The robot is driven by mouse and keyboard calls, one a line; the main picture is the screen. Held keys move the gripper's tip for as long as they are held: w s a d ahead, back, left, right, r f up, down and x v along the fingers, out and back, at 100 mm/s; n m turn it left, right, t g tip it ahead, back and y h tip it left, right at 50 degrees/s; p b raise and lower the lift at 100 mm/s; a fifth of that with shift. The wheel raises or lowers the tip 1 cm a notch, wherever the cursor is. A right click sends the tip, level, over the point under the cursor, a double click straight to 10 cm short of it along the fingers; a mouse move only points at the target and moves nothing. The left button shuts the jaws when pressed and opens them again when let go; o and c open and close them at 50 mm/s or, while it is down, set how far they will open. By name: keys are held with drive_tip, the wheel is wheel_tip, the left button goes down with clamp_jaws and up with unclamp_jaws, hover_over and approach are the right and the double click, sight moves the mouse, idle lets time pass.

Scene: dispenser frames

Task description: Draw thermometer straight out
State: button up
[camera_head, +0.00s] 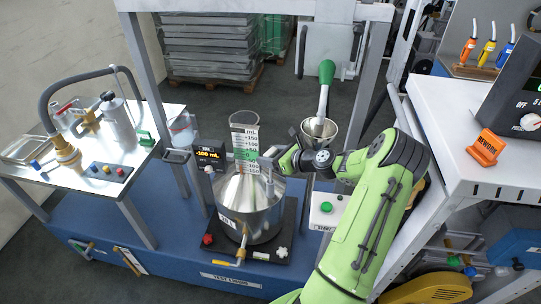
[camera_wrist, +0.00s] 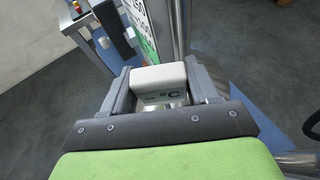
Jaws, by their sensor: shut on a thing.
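The thermometer shows in the wrist view as a white block-shaped head (camera_wrist: 158,78) marked °C. My gripper (camera_wrist: 163,90) is shut on it, one dark finger on each side. Below the head a bit of shiny metal shows; the stem cannot be made out. In the head view my gripper (camera_head: 270,163) is at the upper right of the steel vessel (camera_head: 248,208), beside the graduated scale (camera_head: 244,140). There the thermometer is mostly hidden by the gripper, and I cannot tell how deep it sits.
A display reading -100 mL (camera_head: 208,157) stands left of the scale. A frame post (camera_head: 150,85) rises at the left, and a white bench (camera_head: 460,130) stands at the right.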

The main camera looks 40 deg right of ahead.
drive_tip(key=shift+r+p, duration=2.15)
drive_tip(key=shift+r, duration=0.05)
drive_tip(key=shift+f, duration=0.1)
drive_tip(key=shift+a, duration=0.1)
